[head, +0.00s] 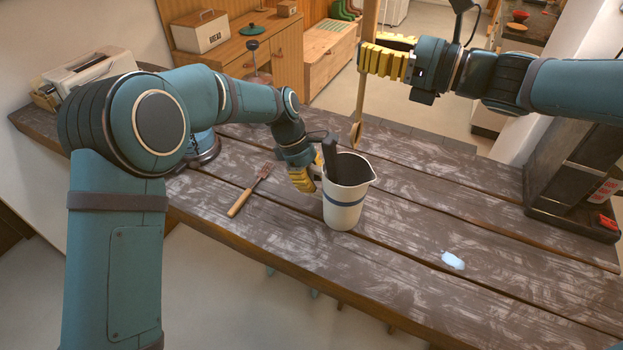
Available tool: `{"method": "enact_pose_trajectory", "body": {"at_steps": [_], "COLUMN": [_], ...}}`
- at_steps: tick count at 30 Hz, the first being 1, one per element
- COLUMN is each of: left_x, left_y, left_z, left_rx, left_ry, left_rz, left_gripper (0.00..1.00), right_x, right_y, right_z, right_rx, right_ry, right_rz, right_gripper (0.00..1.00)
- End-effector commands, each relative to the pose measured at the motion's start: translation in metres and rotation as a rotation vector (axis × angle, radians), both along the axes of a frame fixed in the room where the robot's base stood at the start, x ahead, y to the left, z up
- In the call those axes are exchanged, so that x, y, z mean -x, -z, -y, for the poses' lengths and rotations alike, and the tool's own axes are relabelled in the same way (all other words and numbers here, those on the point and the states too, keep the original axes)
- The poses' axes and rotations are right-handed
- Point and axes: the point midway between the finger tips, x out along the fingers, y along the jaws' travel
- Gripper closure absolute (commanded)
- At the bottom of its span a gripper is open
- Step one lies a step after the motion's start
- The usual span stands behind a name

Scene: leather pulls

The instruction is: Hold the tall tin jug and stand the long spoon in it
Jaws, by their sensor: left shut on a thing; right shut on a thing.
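The tall jug (344,208), cream with a blue band, stands upright on the dark plank table. My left gripper (308,178) is shut at the jug's left side, where the handle is; the handle is mostly hidden by the fingers. A dark handle-like thing (330,158) sticks up at the left of the jug's mouth. My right gripper (372,60) is shut on the long wooden spoon (361,104). The spoon hangs nearly upright, its top cut off by the picture edge. Its lower end shows just above the jug's rim in the picture; I cannot tell its depth relative to the mouth.
A wooden-handled utensil (249,190) lies on the table (300,250) left of the jug. A pale blue-white patch or item (453,260) lies at the right front. A dark metal appliance (575,190) stands at the right end. The table front of the jug is clear.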

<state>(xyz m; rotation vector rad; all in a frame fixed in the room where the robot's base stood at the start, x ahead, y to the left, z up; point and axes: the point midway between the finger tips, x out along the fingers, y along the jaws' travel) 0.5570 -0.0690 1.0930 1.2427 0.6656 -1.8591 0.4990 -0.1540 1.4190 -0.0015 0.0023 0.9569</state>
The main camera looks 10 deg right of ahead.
Motion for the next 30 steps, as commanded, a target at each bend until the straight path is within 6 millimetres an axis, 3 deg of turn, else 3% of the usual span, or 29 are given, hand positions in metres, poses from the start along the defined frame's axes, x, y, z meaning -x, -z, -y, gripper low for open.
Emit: {"method": "enact_pose_trajectory", "body": {"at_steps": [20,30], "left_x": [0.001,0.001], "left_y": [0.001,0.001], "left_z": [0.0,0.0], "left_rx": [-0.001,-0.001], "left_ry": [0.001,0.001], "left_rz": [-0.003,-0.003], "left_gripper": [1.0,1.0], "right_x": [0.0,-0.002], "right_y": [0.001,0.016], "right_z": [0.0,0.001], "right_rx": [0.0,-0.001], "right_ry": [0.001,0.019], "right_rz": [0.0,-0.002], "right_gripper": [1.0,1.0]}}
